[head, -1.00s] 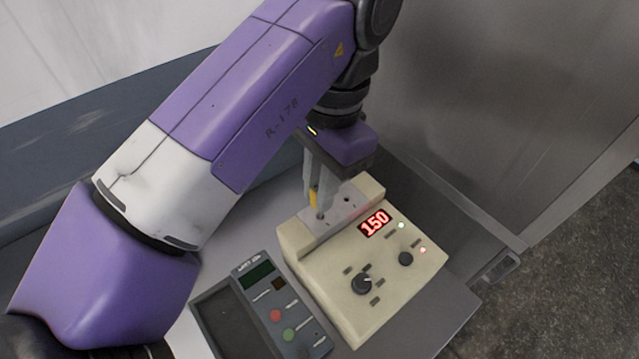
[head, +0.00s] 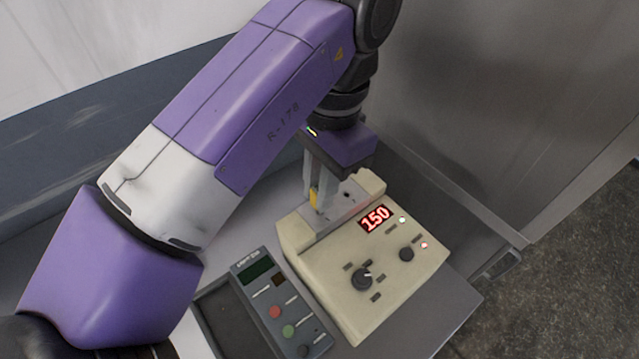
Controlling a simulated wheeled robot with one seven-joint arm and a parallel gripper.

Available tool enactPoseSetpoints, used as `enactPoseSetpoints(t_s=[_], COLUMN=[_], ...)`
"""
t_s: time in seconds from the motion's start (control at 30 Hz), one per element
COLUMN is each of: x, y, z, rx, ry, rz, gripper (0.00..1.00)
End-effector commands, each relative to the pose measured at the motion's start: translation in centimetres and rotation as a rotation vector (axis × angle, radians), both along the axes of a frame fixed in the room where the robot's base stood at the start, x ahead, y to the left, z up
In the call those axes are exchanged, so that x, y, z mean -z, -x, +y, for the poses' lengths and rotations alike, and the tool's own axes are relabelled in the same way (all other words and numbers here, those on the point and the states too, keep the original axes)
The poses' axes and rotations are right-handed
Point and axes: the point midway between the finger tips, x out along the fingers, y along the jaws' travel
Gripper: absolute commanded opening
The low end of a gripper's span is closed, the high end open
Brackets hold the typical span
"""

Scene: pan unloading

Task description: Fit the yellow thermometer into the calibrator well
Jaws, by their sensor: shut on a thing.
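The calibrator (head: 400,278) is a cream box with a red 150 display (head: 375,218), knobs and a metal plate (head: 335,222) along its far left side. One dark hole (head: 347,195) shows open in that plate. My gripper (head: 317,197) points down over the left part of the plate, its fingers shut on the yellow thermometer (head: 314,195). Only a small yellow piece of the thermometer shows between the fingers. Its lower end meets the plate area near the fingertips; I cannot tell whether it is inside a well.
A metal wall (head: 480,100) stands behind, and the bench edge is at right.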

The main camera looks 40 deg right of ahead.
Motion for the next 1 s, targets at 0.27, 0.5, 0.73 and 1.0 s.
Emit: enactPoseSetpoints(t_s=[0.27, 0.5, 0.73, 1.0], x=[0.4, 0.7, 1.0, 1.3], y=[0.0, 0.0, 0.0, 0.0], z=[0.0, 0.0, 0.0, 0.0], rx=[0.0, 0.0, 0.0, 0.0], ry=[0.0, 0.0, 0.0, 0.0], rz=[0.0, 0.0, -0.001, -0.001], gripper=[0.0, 0.0, 0.0, 0.0])
